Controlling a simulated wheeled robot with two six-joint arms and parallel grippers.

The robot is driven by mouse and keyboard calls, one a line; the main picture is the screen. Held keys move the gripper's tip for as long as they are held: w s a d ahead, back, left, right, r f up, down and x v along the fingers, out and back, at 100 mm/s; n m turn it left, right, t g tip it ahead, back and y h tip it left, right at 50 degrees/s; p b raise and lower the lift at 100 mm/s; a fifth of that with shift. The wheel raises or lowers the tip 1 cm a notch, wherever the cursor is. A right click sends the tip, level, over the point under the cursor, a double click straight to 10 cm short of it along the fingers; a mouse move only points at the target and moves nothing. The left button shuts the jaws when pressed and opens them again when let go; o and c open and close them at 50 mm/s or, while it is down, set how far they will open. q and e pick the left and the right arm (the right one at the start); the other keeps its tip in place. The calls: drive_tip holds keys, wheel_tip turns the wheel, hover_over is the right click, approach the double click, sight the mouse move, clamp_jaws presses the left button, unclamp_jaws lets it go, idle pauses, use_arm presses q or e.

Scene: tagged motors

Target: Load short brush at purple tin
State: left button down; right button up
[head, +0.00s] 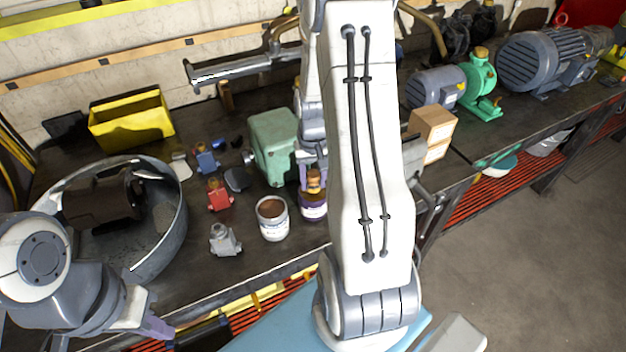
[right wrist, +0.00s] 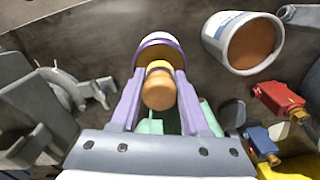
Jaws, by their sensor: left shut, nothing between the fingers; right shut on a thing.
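My right gripper (head: 313,172) is shut on the short brush (head: 313,184), which has an orange-brown handle. In the right wrist view the gripper's purple fingers (right wrist: 158,74) hold the brush (right wrist: 158,90) with the handle end towards the camera. The purple tin (head: 313,210) stands directly under the brush, and its purple rim (right wrist: 160,38) shows beyond the fingertips. The bristles are hidden, so I cannot tell whether they are inside the tin. My left gripper (head: 158,328) is shut and empty at the lower left, away from the tins.
A white tin (head: 272,222) with brown contents stands left of the purple tin. A green motor (head: 272,145), a red part (head: 219,195) and a grey part (head: 224,240) are nearby. A large metal basin (head: 172,225) holds a black motor. Cardboard boxes (head: 433,125) stand to the right.

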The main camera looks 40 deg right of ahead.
sight(313, 174)
drive_tip(key=shift+r+p, duration=2.05)
drive_tip(key=shift+r, duration=0.6)
drive_tip(key=shift+f, duration=0.1)
drive_tip(key=shift+a, duration=0.1)
